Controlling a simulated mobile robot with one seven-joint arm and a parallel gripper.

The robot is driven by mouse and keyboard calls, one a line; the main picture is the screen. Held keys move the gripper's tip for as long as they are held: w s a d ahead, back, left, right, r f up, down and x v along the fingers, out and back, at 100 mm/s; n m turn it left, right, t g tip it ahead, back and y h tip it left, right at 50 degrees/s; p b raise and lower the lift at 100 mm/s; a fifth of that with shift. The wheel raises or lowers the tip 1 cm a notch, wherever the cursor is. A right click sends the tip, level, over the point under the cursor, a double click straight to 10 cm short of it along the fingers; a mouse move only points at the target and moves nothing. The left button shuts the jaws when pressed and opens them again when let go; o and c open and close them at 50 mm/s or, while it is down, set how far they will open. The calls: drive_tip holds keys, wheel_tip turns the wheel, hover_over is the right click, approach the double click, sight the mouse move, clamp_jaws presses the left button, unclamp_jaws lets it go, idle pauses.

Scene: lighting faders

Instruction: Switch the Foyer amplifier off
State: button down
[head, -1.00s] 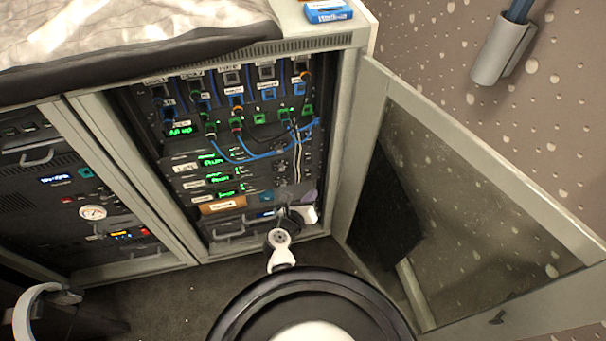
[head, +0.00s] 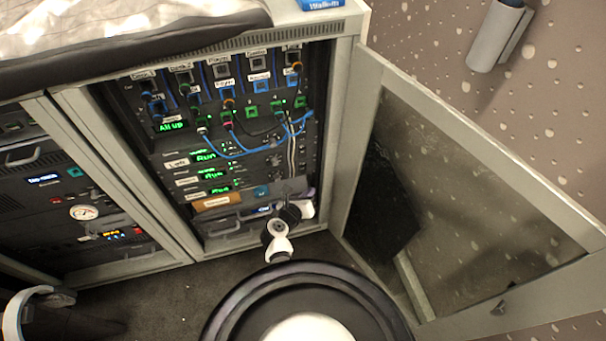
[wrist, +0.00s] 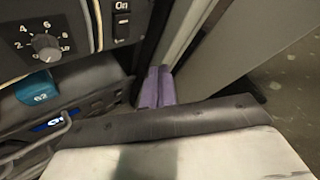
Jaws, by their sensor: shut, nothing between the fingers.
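In the head view several amplifier units are stacked in the open rack, with green displays (head: 206,155) that read Run. One label reads Left; the lower labels are too blurred to read, so I cannot tell which is Foyer. In the wrist view one unit's right end shows a numbered knob (wrist: 47,46) and a switch (wrist: 122,33) under the word On. My gripper's purple fingertips (wrist: 157,82) are shut together, to the right of and below that switch, apart from it. In the head view my gripper (head: 305,196) is at the rack's lower right.
The open glass door (head: 470,215) stands to the right of the rack. Blue cables (head: 240,153) hang above the amplifiers. A teal tag (wrist: 36,87) sits below the knob. A drawer or tray with a handle (head: 222,233) lies at the rack's bottom.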

sight(303, 170)
drive_tip(key=shift+w+a+f+b, duration=0.1)
drive_tip(key=shift+w+a+b, duration=0.2)
drive_tip(key=shift+w, duration=0.55)
drive_tip(key=shift+w+a+f+b, duration=0.15)
drive_tip(key=shift+w+a, duration=0.1)
drive_tip(key=shift+w, duration=0.6)
drive_tip(key=shift+w+a+f+b, duration=0.1)
drive_tip(key=shift+w+a+b, duration=0.2)
drive_tip(key=shift+w, duration=0.55)
drive_tip(key=shift+w+a, duration=0.15)
drive_tip(key=shift+w, duration=0.25)
drive_tip(key=shift+w+a, duration=0.1)
drive_tip(key=shift+w, duration=0.15)
idle(0.5)
drive_tip(key=shift+s+d+p, duration=0.25)
drive_tip(key=shift+s+p, duration=0.4)
drive_tip(key=shift+s, duration=0.05)
